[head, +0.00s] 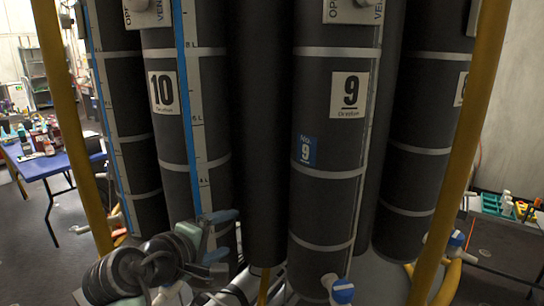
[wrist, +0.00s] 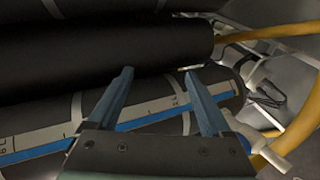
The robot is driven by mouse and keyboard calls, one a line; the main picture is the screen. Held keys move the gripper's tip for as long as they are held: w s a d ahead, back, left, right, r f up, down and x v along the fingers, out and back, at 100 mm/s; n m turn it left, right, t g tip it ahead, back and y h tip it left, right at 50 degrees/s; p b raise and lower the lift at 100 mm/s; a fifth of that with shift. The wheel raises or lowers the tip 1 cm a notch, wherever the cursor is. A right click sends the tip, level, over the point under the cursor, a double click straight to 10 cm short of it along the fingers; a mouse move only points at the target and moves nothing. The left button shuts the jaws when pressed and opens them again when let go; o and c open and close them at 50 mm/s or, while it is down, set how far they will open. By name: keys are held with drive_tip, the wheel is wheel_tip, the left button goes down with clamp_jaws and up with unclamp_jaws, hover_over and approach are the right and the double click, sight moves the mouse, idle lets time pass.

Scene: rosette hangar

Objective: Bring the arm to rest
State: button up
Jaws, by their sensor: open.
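My gripper (wrist: 158,74) is open, its two blue-grey fingers spread and nothing held between them. In the head view my gripper (head: 227,234) is at the lower left of centre, at the end of my dark arm, in front of the foot of the tall black cylinder marked 10 (head: 187,130). In the wrist view the fingers point toward a black cylinder with a white and blue scale strip (wrist: 130,122). I cannot tell whether they touch it. Most of my arm is outside the head view.
A black cylinder marked 9 (head: 328,180) stands to the right, with a blue-capped valve (head: 341,291) at its foot. Yellow posts (head: 70,110) flank the cylinders. A blue table with bottles (head: 55,162) is at left. Some dark floor (head: 505,245) is clear at right.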

drive_tip(key=s+d+r+m+t+y, duration=0.1)
drive_tip(key=s+d+r+m+t, duration=0.15)
drive_tip(key=r, duration=0.55)
drive_tip(key=s+d+r+m+t+y, duration=0.1)
drive_tip(key=s+r+m+t+y, duration=0.15)
drive_tip(key=r, duration=0.55)
drive_tip(key=s+d+r+m+t+y, duration=0.1)
drive_tip(key=s+d+r+m+t, duration=0.2)
drive_tip(key=r, duration=0.5)
drive_tip(key=s+d+r+m+t, duration=0.1)
drive_tip(key=s+r+m+t, duration=0.1)
drive_tip(key=s+r, duration=0.4)
drive_tip(key=s+d+r+m+t+p, duration=0.1)
drive_tip(key=s+r+m+t, duration=0.1)
drive_tip(key=s+r+t, duration=0.3)
drive_tip(key=s+r+y, duration=0.1)
drive_tip(key=s+r, duration=0.1)
drive_tip(key=s, duration=0.1)
drive_tip(key=shift+s+d, duration=0.3)
drive_tip(key=shift+s, duration=0.05)
